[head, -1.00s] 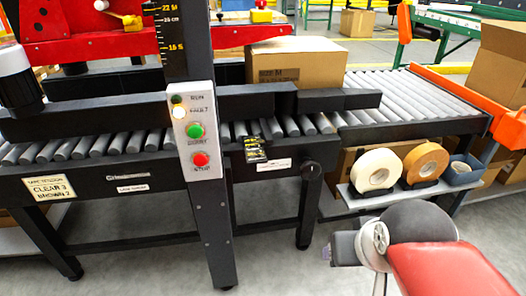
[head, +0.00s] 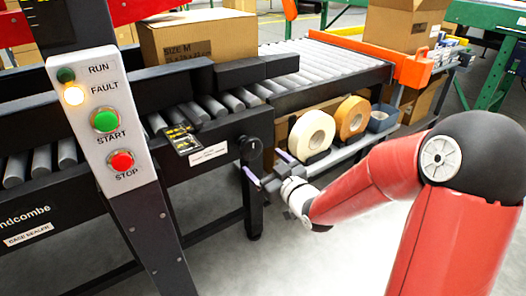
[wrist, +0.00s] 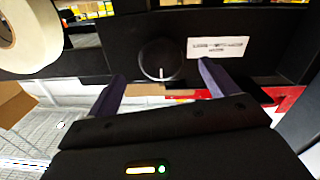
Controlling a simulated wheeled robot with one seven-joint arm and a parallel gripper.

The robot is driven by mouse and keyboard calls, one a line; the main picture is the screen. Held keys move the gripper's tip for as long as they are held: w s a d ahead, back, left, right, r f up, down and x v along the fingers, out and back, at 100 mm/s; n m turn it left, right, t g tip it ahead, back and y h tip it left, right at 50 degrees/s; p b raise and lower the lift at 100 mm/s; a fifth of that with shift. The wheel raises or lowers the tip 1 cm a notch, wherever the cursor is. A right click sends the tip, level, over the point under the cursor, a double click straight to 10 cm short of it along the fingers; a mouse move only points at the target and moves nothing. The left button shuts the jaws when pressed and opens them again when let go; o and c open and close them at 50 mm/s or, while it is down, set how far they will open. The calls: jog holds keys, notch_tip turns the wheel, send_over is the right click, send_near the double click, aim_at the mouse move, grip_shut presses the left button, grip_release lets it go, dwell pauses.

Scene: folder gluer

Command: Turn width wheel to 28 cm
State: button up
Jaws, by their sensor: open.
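The width wheel (head: 252,147) is a round black knob on the corner of the conveyor frame. In the wrist view the wheel (wrist: 160,59) faces me, with a white pointer line at its lower edge. My gripper (head: 263,167) is open and empty in front of the wheel. In the wrist view its two purple-grey fingers (wrist: 163,85) stand apart, left and right below the wheel, not visibly touching it. A small black and yellow scale (head: 181,139) lies by the rollers; its reading is too small to tell.
A control post (head: 105,120) with a green start button, a red stop button and a lit fault lamp stands at left. Tape rolls (head: 312,135) sit on a shelf right of the wheel. A carton (head: 200,38) rests on the conveyor. The floor in front is clear.

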aim_at(253, 152)
jog(key=x, duration=0.8)
jog(key=shift+r+b, duration=0.2)
jog(key=shift+b, duration=0.1)
jog(key=shift+s, duration=0.1)
jog(key=c, duration=1)
jog(key=shift+m, duration=0.5)
